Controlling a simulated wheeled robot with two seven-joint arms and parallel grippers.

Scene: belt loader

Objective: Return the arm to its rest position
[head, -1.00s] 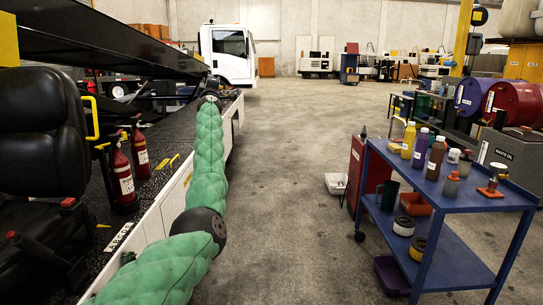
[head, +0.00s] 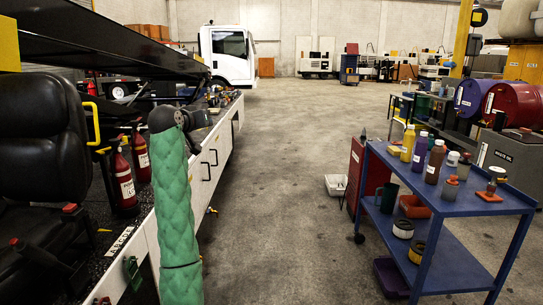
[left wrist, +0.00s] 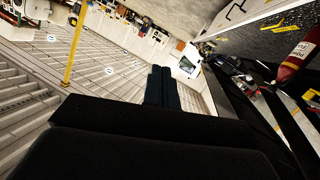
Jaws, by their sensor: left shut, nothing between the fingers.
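My left arm (head: 176,215) in its green quilted sleeve rises from the bottom of the head view, beside the white side of the belt loader (head: 203,178). Its dark joint (head: 166,118) is bent at the top, and the part beyond points away from me, over the loader's edge. In the left wrist view my left gripper (left wrist: 160,86) shows as two dark fingers pressed together with nothing between them. In the head view the fingers are hard to make out. My right gripper is in neither view.
A black seat (head: 40,145) and red fire extinguishers (head: 122,178) stand on the loader at left. A blue cart (head: 455,195) with bottles and cans stands at right, beside a red cabinet (head: 355,175). The concrete floor between loader and cart is clear.

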